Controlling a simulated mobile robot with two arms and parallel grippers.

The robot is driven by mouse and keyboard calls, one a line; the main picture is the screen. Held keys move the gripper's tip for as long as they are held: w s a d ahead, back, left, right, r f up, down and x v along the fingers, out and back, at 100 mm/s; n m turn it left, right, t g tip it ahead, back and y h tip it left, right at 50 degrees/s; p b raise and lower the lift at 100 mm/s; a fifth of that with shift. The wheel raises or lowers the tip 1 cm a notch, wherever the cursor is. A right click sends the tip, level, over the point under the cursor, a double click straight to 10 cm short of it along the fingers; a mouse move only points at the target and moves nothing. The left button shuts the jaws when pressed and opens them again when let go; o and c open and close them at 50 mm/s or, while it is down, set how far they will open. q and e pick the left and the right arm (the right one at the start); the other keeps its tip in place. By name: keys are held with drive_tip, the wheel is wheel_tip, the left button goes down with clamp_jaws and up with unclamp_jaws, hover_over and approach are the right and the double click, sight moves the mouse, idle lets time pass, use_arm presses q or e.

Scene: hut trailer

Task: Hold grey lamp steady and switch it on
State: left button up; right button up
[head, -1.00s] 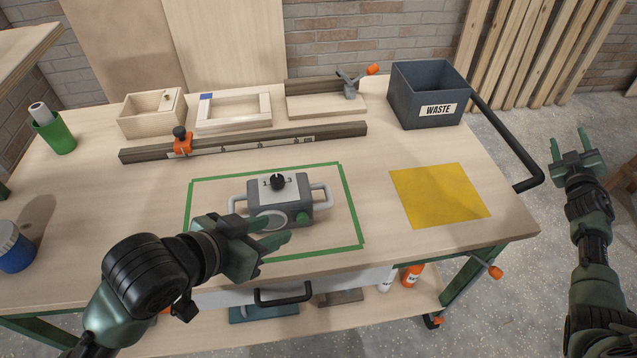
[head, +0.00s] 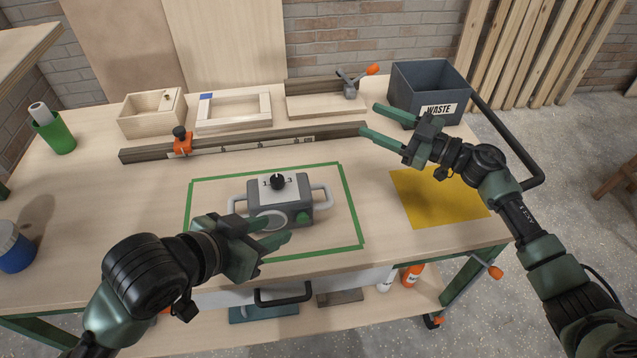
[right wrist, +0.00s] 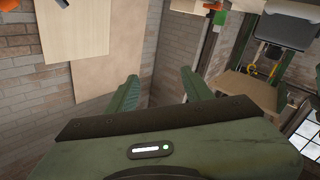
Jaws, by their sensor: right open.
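The grey lamp (head: 290,212) sits upright on the bench inside a green tape outline. It has a black knob (head: 278,182) on a numbered white plate, a round lens, a green button (head: 303,217) and a pale handle on each side. My left gripper (head: 285,227) is in front of the lamp's lower left part, its fingers apart with nothing visible between them. It partly hides the lens and left handle; I cannot tell whether it touches. My right gripper (head: 370,120) is open and empty, above the bench right of the lamp. Its fingers (right wrist: 160,92) also show apart in the right wrist view.
A yellow mat (head: 420,205) lies under my right arm. A grey waste bin (head: 405,80) stands behind my right gripper. A wooden rail with an orange clamp (head: 183,143) lies behind the lamp. A wooden box (head: 150,120) and frame (head: 232,122) stand farther back.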

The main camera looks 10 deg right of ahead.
sight(279, 182)
drive_tip(key=s+a+f+g+y, duration=0.1)
drive_tip(key=s+a+g, duration=0.1)
drive_tip(key=a, duration=0.3)
drive_tip(key=s+a+f+n+g+y, duration=0.1)
drive_tip(key=s+a+f+g, duration=0.1)
drive_tip(key=s+a, duration=0.3)
drive_tip(key=s+a+f+g+y, duration=0.1)
drive_tip(key=s+a+g, duration=0.2)
drive_tip(key=a, duration=0.2)
drive_tip(key=shift+s+f, duration=0.4)
drive_tip(key=shift+s+a+g, duration=0.1)
drive_tip(key=shift+a+g, duration=0.2)
drive_tip(key=shift+x, duration=3.6)
drive_tip(key=shift+r, duration=0.1)
clamp_jaws()
use_arm(q)
clamp_jaws()
